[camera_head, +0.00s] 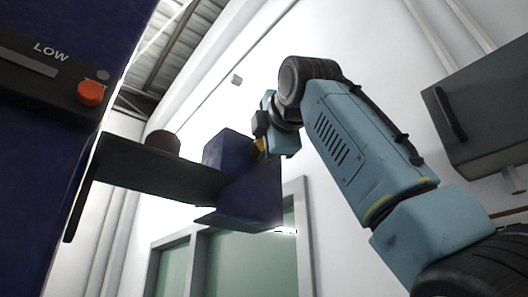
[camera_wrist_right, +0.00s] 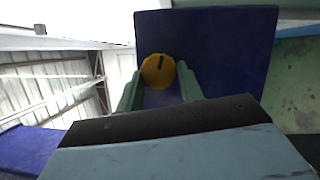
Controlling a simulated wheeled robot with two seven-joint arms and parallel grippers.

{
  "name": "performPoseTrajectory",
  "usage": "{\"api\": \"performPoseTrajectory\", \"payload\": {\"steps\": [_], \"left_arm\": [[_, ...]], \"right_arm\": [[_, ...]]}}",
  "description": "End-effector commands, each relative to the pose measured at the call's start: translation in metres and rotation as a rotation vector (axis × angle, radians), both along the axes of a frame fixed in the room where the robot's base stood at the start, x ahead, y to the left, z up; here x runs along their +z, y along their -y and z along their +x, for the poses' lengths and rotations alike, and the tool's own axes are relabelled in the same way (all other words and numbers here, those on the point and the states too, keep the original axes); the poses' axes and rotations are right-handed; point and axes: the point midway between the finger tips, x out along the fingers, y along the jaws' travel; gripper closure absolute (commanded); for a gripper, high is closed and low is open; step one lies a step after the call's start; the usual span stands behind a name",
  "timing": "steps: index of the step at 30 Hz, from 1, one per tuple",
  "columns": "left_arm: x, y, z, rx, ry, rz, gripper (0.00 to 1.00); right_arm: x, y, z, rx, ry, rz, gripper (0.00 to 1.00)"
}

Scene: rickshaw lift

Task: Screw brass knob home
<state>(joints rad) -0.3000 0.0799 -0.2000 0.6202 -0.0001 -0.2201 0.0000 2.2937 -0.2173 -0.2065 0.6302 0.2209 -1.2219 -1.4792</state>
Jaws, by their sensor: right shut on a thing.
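The brass knob (camera_wrist_right: 158,71) shows in the right wrist view as a yellow-gold disc with a dark mark at its top. It stands at the face of a dark blue block (camera_wrist_right: 230,50). My right gripper (camera_wrist_right: 160,88) has its two green fingers on either side of the knob and is shut on it. In the head view the right gripper (camera_head: 264,143) is at the right side of the blue block (camera_head: 255,190), with only a sliver of the knob (camera_head: 260,146) showing. The knob's seat and thread are hidden. My left gripper is in neither view.
The block hangs on a dark bracket (camera_head: 150,168) with a brown round piece (camera_head: 163,142) on top. A grey wall box (camera_head: 485,110) is at the right, beyond my arm.

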Motion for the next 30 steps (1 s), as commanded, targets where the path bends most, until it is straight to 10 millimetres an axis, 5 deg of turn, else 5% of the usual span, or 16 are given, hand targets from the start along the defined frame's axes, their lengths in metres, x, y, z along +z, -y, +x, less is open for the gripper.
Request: {"api": "performPoseTrajectory", "payload": {"steps": [5, 6, 11, 22, 30], "left_arm": [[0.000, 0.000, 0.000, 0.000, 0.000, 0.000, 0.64], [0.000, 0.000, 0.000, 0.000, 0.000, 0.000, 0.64], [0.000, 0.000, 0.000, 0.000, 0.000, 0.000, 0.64], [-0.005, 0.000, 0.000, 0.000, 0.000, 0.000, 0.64], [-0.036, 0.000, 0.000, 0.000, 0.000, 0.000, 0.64]], "right_arm": [[0.000, 0.000, 0.000, 0.000, 0.002, 0.000, 0.86], [0.000, 0.000, 0.000, 0.000, 0.002, 0.000, 0.60], [0.000, 0.000, 0.000, 0.000, 0.002, 0.000, 0.41], [-0.001, 0.002, -0.006, 0.000, 0.003, 0.000, 0.41], [-0.009, 0.015, -0.054, 0.000, 0.007, 0.001, 0.41]]}}
